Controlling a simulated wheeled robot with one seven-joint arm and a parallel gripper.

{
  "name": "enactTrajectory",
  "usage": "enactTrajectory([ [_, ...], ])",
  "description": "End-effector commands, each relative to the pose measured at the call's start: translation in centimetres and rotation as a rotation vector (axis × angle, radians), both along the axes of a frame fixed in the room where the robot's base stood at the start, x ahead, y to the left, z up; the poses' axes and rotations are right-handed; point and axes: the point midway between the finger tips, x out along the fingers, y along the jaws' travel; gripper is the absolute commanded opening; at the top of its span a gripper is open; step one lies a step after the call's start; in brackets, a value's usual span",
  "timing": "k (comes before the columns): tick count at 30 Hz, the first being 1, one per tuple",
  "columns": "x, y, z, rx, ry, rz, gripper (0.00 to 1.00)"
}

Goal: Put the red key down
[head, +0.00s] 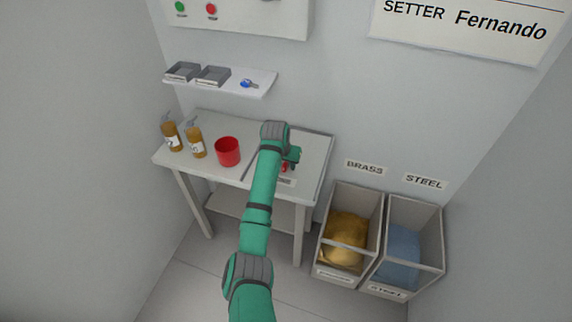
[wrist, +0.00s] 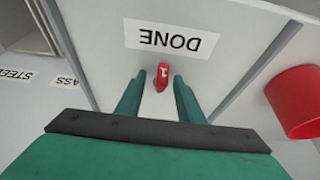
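The red key (wrist: 162,77) has a white mark on it and shows in the wrist view between my two fingers, close to the DONE label (wrist: 172,39). A gap shows between the key and each finger, so my gripper (wrist: 159,84) is open around it. The key seems to rest on the pale surface by the label, though its underside is hidden. In the head view a bit of red (head: 285,168) shows beside my gripper (head: 289,164), low over the right part of the workbench (head: 222,177). My arm hides part of that area.
A red cup (head: 228,152) and two amber bottles (head: 196,141) stand on the bench's left. A shelf (head: 205,86) above holds two grey trays and a blue key (head: 248,84). BRASS and STEEL bins (head: 362,288) stand on the floor at right.

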Motion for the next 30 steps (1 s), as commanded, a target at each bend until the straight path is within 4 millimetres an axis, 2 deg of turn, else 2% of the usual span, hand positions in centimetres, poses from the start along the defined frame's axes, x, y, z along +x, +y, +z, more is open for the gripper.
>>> enactTrajectory([
  [6, 0.0, 0.4, 0.0, 0.0, -0.001, 0.004, 0.32],
  [10, 0.0, 0.5, 0.0, 0.0, -0.001, 0.005, 0.01],
  [23, 0.1, 0.4, 0.3, 0.0, -0.001, 0.004, 0.0],
  [30, 0.1, 0.4, 2.7, -0.001, -0.005, 0.004, 0.0],
])
